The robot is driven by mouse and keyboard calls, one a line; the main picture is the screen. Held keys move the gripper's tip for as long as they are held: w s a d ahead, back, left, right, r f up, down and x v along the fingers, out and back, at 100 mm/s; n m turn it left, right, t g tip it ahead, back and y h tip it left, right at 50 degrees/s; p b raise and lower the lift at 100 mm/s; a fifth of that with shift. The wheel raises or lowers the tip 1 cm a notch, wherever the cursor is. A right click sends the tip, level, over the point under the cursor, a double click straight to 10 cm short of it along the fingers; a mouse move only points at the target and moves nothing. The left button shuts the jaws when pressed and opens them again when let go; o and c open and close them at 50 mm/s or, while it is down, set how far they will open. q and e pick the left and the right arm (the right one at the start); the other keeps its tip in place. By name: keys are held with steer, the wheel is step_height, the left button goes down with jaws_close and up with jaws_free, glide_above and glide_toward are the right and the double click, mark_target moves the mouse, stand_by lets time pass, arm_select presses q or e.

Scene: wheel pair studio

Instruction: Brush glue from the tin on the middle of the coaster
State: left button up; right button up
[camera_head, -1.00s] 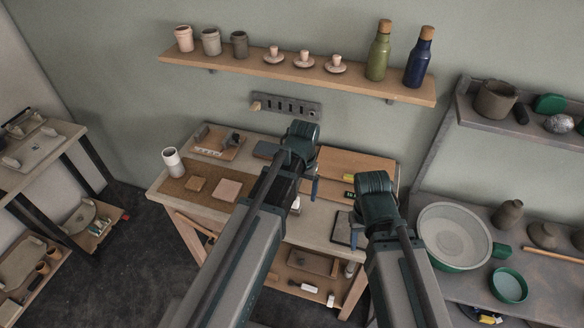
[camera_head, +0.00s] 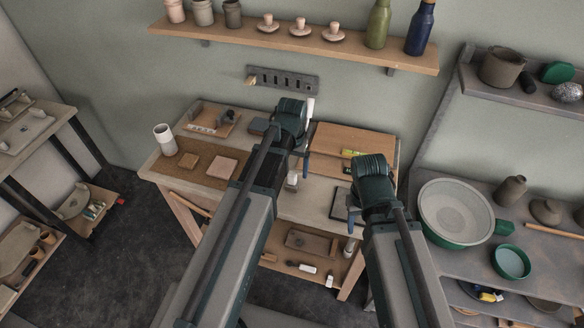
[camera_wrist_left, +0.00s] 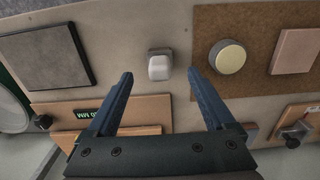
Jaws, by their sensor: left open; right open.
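A round tin (camera_wrist_left: 228,57) with a cream top stands on the brown mat in the left wrist view; my left arm seems to hide it in the head view. The pinkish one also shows in the left wrist view (camera_wrist_left: 297,50). My left gripper (camera_wrist_left: 160,74) is open, its fingers apart, with a small white-topped object (camera_wrist_left: 160,65) beyond and between them. My right gripper (camera_head: 353,214) is open above the table's right part. I cannot make out a brush.
A dark square slab (camera_wrist_left: 45,57) lies on the table. A wooden board (camera_head: 352,146) is at the back right and a white cup (camera_head: 165,139) at the left. A wall shelf (camera_head: 290,46) with pots and bottles hangs behind. A side bench holds a large basin (camera_head: 455,212).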

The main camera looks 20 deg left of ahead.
mark_target(292, 180)
arm_select(q)
step_height(292, 180, down, 8)
steer(key=b, duration=0.6)
steer(key=shift+r+b, duration=0.1)
steer(key=shift+b, duration=0.25)
steer(key=shift+c, duration=0.3)
steer(key=c, duration=1.2)
steer(key=o, duration=0.9)
steer(key=shift+r, duration=0.1)
steer(key=shift+r+p, duration=0.9)
steer(key=shift+p, duration=0.1)
